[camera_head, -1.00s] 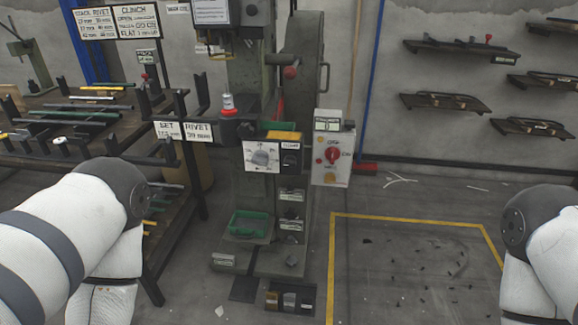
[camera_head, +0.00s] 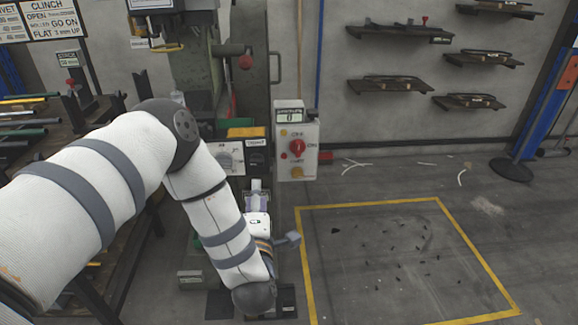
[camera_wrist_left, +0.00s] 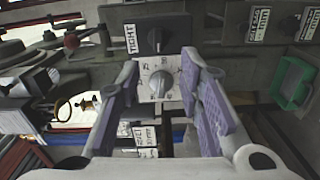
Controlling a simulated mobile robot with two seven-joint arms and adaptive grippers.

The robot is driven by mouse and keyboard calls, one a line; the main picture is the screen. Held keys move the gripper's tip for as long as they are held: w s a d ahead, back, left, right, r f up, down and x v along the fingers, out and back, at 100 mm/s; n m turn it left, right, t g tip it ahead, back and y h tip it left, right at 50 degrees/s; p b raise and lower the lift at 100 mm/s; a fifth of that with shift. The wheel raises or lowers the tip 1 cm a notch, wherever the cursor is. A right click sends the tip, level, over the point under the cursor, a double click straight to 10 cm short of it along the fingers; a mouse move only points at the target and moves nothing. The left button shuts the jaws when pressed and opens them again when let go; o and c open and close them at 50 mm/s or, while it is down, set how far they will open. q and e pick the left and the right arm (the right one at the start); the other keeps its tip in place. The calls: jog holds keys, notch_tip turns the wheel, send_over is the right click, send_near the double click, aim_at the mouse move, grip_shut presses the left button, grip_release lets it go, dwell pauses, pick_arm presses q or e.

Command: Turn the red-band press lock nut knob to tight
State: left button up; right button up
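The black knob (camera_wrist_left: 153,40) sits on a grey panel beside a label reading TIGHT in the left wrist view. In the head view a dark knob (camera_head: 257,160) sits on the press front, right of a white dial plate (camera_head: 230,158). That dial's grey knob (camera_wrist_left: 160,85) also shows in the wrist view. My left gripper (camera_wrist_left: 160,70) is open, with purple-padded fingers, and nothing is held. The grey dial shows between its fingers, and the black knob lies past the fingertips. In the head view the left gripper (camera_head: 257,190) is just below the dark knob. My right gripper is out of view.
A white control box (camera_head: 297,150) with a red switch stands right of the press. A green bin (camera_wrist_left: 292,82) is at the wrist view's right. A red ball handle (camera_head: 245,62) is above.

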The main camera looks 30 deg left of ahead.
aim_at(257, 165)
pick_arm(q)
jog(key=b+x, duration=0.1)
jog(key=x, duration=1.1)
jog(key=shift+r, duration=0.15)
jog(key=shift+c, duration=0.3)
grip_shut()
